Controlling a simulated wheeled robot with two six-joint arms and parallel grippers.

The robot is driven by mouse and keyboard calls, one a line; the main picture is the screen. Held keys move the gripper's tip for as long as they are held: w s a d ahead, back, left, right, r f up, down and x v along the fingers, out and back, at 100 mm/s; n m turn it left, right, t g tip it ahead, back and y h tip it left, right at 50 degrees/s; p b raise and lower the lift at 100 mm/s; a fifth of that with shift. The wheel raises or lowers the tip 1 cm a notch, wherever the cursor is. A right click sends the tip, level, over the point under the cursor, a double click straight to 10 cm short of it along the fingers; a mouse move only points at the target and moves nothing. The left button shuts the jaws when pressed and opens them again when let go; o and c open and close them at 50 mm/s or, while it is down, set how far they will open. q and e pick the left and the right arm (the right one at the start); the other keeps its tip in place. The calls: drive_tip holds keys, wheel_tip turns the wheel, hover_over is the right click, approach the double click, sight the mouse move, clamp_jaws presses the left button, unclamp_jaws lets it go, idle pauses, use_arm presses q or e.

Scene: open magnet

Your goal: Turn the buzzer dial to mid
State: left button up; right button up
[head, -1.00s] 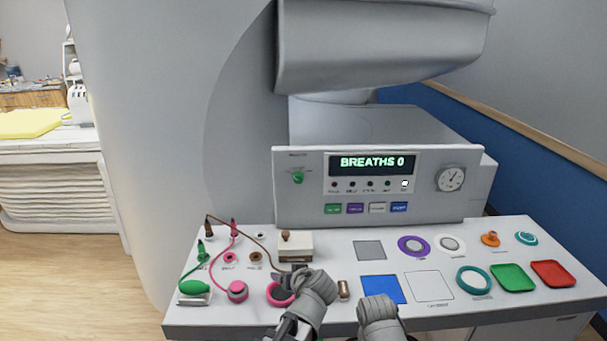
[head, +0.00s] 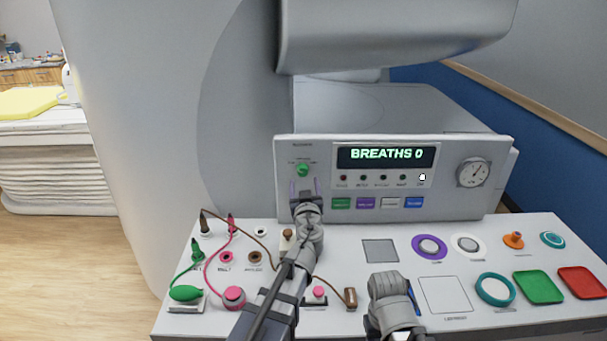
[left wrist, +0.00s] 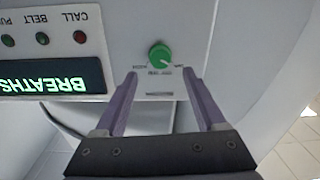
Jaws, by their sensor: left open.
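The buzzer dial (head: 303,170) is a small green knob at the upper left of the upright console panel. In the left wrist view the green dial (left wrist: 160,55) shows upside down, with a pale pointer mark toward the lower right. My left gripper (head: 305,188) is in front of the panel, just below the dial. In the left wrist view its purple fingers (left wrist: 160,75) are open and empty, one on each side below the dial, apart from it. My right gripper (head: 385,285) hangs over the desk; its fingers are hidden.
The console display (head: 385,156) reads BREATHS 0, with lamps and coloured buttons below. A round gauge (head: 473,173) is at the panel's right. The desk (head: 440,245) holds cables, a green bulb (head: 187,293), rings and trays (head: 538,287). My left arm crosses above it.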

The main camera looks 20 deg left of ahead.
sight(303, 172)
use_arm(q)
drive_tip(key=x, duration=0.6)
drive_tip(key=shift+w, duration=0.15)
clamp_jaws()
idle(0.4)
